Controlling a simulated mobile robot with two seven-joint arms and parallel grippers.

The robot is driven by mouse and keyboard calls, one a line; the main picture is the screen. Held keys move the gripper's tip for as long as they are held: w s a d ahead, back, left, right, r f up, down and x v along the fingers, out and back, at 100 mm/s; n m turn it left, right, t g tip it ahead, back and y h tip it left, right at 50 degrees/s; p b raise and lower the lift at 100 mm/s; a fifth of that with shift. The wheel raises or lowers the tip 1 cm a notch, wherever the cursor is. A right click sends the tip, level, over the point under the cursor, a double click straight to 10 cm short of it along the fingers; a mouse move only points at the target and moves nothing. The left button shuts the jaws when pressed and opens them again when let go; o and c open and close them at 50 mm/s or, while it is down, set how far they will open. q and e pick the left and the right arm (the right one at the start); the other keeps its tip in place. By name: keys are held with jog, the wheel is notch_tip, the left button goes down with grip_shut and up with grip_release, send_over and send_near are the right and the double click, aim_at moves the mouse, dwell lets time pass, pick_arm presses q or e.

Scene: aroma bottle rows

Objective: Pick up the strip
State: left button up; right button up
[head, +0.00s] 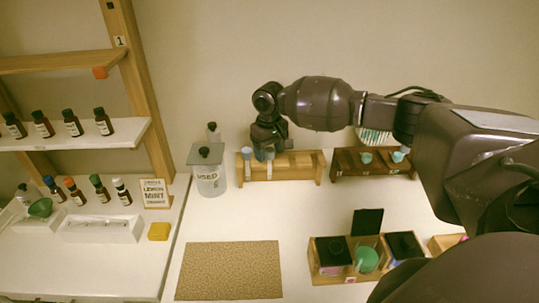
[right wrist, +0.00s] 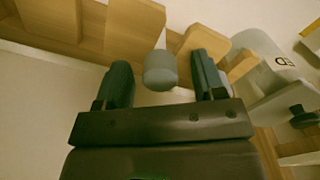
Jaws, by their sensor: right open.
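A light wooden rack (head: 300,167) stands at the back of the white table. A pale strip-like piece with a blue-grey top (head: 247,164) stands upright at its left end. A second pale piece (head: 269,168) stands just right of it, its top partly hidden by my right gripper (head: 264,152). In the right wrist view my right gripper (right wrist: 164,82) is open. A grey rounded top (right wrist: 160,72) shows between its two fingers with room on both sides, so it is not held. My left gripper is not in view.
A clear jar labelled USED (head: 208,180) stands close left of the rack. A dark wooden rack (head: 374,165) with green-topped pieces stands to the right. A wooden box (head: 329,280) with dark-lidded jars is in front. A tan mat (head: 230,270) lies empty.

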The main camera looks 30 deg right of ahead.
jog(key=c, duration=0.8)
jog(key=shift+c, duration=0.2)
notch_tip(320, 180, up, 20)
dwell(0.3)
